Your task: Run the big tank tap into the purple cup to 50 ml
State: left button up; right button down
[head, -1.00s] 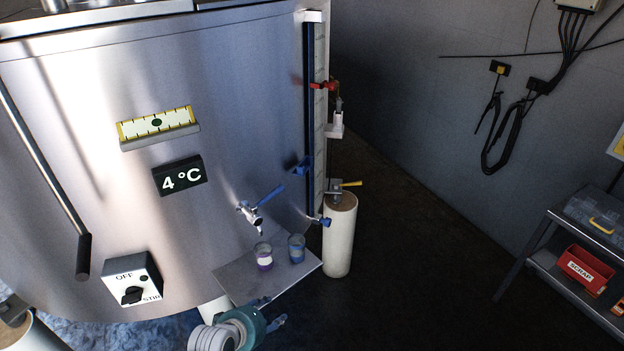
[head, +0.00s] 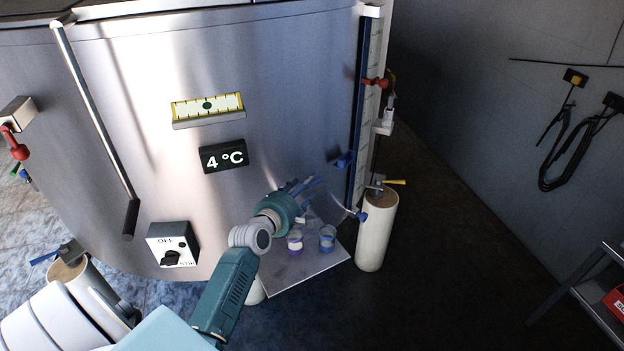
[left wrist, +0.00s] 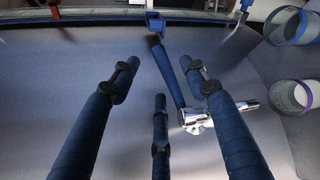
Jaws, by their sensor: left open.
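The big steel tank (head: 285,110) fills the middle of the head view. Its tap is largely covered there by my left gripper (head: 297,188). In the left wrist view the silver tap (left wrist: 198,118) shows with its long blue lever (left wrist: 168,72). The lever lies between the spread dark blue fingers of my left gripper (left wrist: 162,78), which is open and holds nothing. The purple cup (head: 295,245) stands upright on the metal plate below the tap; it also shows at the right edge of the left wrist view (left wrist: 292,97). My right gripper is out of view.
A blue-marked cup (head: 327,240) stands just right of the purple cup on the plate (head: 305,274). A pale cylinder with a yellow-handled valve (head: 376,230) stands further right. A sight gauge (head: 368,110) runs down the tank's side.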

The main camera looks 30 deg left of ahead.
pick_arm(q)
jog(key=shift+x, duration=2.4)
jog(key=shift+d, duration=0.1)
grip_shut()
